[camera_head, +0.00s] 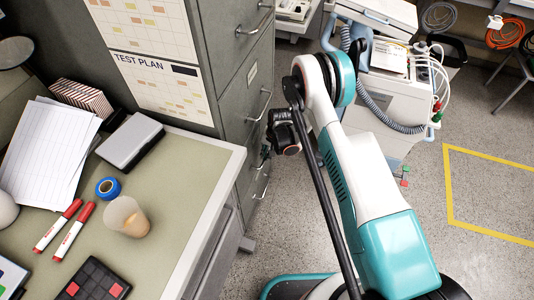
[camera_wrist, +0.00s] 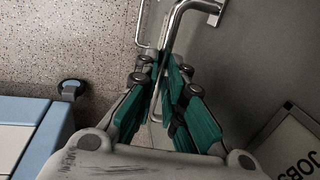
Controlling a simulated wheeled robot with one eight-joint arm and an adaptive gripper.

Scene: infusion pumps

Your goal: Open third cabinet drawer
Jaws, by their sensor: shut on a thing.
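The grey metal cabinet (camera_head: 240,80) stands left of my arm, with its drawer fronts and bar handles facing right. My gripper (camera_head: 266,150) is at the cabinet front, below a bar handle (camera_head: 261,105). In the wrist view my gripper (camera_wrist: 165,85) has its teal fingers closed around a metal bar handle (camera_wrist: 180,19). The handle's near part is hidden between the fingers. A lower handle (camera_head: 263,188) shows below my gripper. I cannot tell whether the held drawer stands out from the cabinet.
A desk (camera_head: 180,205) with cup, markers and papers stands beside the cabinet at left. A white medical cart (camera_head: 385,105) with hoses stands behind my arm. The speckled floor (camera_head: 480,120) is clear at right, with a yellow floor line (camera_head: 448,190).

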